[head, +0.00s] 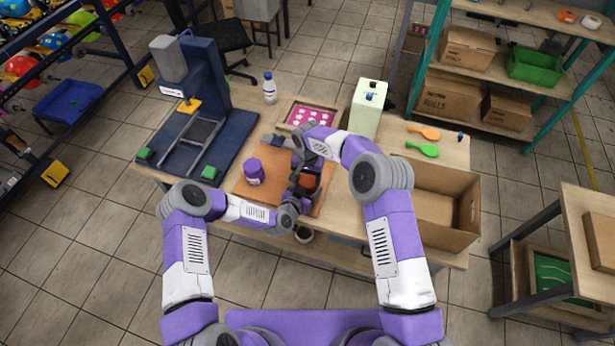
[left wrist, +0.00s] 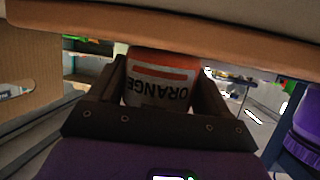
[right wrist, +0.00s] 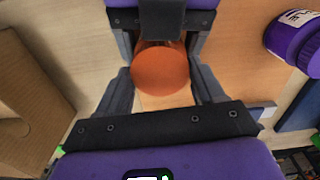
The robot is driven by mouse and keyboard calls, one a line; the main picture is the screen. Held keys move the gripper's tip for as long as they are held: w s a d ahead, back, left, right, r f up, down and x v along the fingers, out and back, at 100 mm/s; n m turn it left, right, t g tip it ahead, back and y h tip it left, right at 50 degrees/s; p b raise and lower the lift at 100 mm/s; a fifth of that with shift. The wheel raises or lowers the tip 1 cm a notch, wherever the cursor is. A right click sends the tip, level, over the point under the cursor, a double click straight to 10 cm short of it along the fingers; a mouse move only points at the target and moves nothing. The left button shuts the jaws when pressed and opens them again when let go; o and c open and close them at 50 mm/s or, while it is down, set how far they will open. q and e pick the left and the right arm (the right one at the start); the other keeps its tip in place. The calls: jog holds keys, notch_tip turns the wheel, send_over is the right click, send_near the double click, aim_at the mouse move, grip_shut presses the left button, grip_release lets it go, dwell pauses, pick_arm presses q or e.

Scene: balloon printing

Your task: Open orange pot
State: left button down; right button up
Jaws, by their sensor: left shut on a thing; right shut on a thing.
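The orange pot (head: 309,182), with a white label reading ORANGE (left wrist: 160,90), is over the front of the brown board (head: 262,205), partly hidden by my grippers. My left gripper (head: 298,192) is shut on the pot's body; its fingers flank the label in the left wrist view (left wrist: 163,88). My right gripper (head: 308,166) is above and shut on the pot's round orange lid (right wrist: 160,72). In the right wrist view, its fingers (right wrist: 162,85) stand on either side of the lid. The lid sits at the top of the pot; any gap between them is hidden.
A purple pot (head: 254,174) stands on the board to the left. A dark blue press (head: 190,130) is at the table's left. A bottle (head: 270,90), a tray of white shapes (head: 307,114) and a pale box (head: 368,108) stand behind. An open cardboard box (head: 437,207) is at the right.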

jog(key=n, duration=0.5)
jog(key=o, duration=1.2)
jog(key=shift+c, duration=0.2)
